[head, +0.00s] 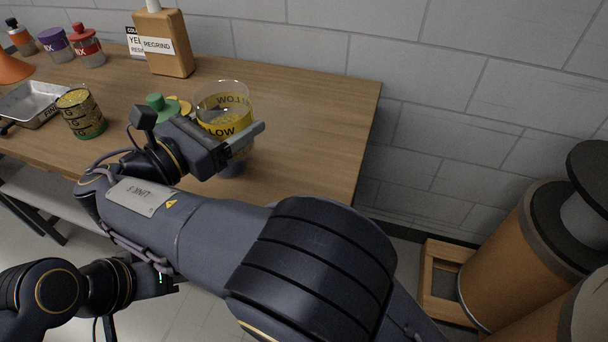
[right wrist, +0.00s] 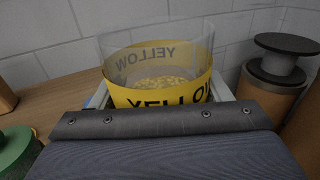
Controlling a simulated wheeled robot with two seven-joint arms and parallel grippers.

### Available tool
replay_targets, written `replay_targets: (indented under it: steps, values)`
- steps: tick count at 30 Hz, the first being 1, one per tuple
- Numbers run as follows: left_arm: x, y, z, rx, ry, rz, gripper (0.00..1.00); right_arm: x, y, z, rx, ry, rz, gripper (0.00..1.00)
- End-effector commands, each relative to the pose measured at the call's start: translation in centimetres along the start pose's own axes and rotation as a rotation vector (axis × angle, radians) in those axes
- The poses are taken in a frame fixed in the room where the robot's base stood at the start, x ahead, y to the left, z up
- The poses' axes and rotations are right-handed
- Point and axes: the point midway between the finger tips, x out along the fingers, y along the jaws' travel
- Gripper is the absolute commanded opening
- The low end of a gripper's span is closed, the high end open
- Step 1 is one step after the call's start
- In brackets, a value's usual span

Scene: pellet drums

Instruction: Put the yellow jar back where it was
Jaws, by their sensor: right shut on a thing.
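The yellow jar (head: 224,100) is a clear, open-topped jar with a yellow band reading YELLOW. It is at the right part of the wooden table, and yellow pellets show inside it in the right wrist view (right wrist: 158,97). My right gripper (head: 240,140) is shut on the jar, with its jaws on either side. The jar looks upright; its base is mostly hidden, so I cannot tell whether it touches the table. My left arm shows at the lower left, but its gripper fingers do not.
A green lid (head: 158,104) and a yellow lid (head: 181,105) lie left of the jar. A green-based jar (head: 80,114), metal tray (head: 34,106), REGRIND bottle (head: 163,42), sign (head: 135,42) and purple (head: 55,44) and red-lidded (head: 87,48) jars stand further left. Brown drums (head: 515,255) stand right.

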Motion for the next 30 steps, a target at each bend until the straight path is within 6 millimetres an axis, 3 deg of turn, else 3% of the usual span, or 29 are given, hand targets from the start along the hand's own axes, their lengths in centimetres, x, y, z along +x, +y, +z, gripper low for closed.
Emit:
replay_targets:
  steps: [2,5,14,18,30]
  values:
    - [0.3,-0.2,0.2,0.000,0.000,0.000,0.36,-0.7,-0.1,-0.4,0.001,-0.002,0.004,0.36]
    - [0.6,-0.3,0.3,0.000,0.000,0.000,0.36,0.4,-0.8,-1.0,0.000,-0.001,0.002,0.36]
    - [1.4,-0.6,0.7,0.000,0.000,0.000,0.36,7.0,-4.2,-4.2,-0.002,-0.001,0.000,0.36]
    - [1.8,-0.8,0.9,0.000,0.000,0.000,0.36,9.0,-5.2,-7.0,-0.002,-0.002,0.002,0.36]
    - [2.2,-1.0,1.1,0.000,0.000,0.000,0.36,11.3,-6.4,-10.0,0.000,-0.002,0.003,0.36]
